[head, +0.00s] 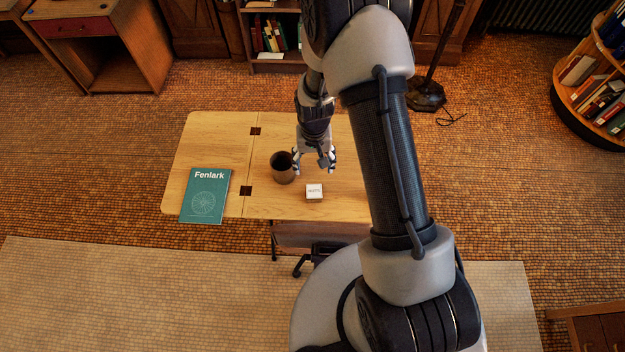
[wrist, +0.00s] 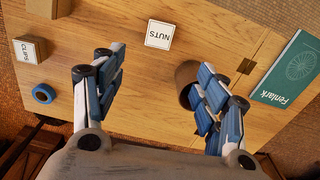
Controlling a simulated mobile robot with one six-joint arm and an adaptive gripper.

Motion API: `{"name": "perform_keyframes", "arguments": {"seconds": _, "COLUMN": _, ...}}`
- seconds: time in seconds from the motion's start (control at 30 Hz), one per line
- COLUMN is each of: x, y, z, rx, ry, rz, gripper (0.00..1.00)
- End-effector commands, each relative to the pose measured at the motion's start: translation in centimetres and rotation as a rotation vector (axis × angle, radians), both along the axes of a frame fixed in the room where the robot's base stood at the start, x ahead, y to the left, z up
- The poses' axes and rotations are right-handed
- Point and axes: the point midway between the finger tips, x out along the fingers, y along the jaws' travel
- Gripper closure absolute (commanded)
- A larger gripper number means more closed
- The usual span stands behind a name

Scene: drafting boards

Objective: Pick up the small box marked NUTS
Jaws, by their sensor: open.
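The small white-topped box marked NUTS (head: 314,192) lies on the wooden drafting board (head: 216,140), just right of the dark mug in the head view. The box also shows in the wrist view (wrist: 160,34), with its NUTS label facing up. My gripper (head: 315,169) is open and empty above the board, behind the box in the head view. In the wrist view the box lies beyond the gap between my open fingers (wrist: 160,90), apart from them.
The brown mug (head: 283,167) stands close by my gripper; one finger partly covers it in the wrist view. A teal Fenlark book (head: 206,195) lies at the board's left. The wrist view shows a CLIPS box (wrist: 29,49), a blue ring (wrist: 43,94) and another box (wrist: 47,8).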

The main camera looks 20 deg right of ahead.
Motion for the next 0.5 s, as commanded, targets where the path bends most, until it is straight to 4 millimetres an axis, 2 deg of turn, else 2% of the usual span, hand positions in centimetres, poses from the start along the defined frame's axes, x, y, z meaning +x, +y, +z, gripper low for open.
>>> {"name": "perform_keyframes", "arguments": {"seconds": 0.17, "x": -0.2, "y": 0.0, "z": -2.7, "rx": 0.0, "ry": 0.009, "rz": -0.003, "gripper": 0.33}}
{"name": "perform_keyframes", "arguments": {"seconds": 0.5, "x": -0.3, "y": 0.0, "z": -10.1, "rx": 0.0, "ry": 0.008, "rz": -0.003, "gripper": 0.33}}
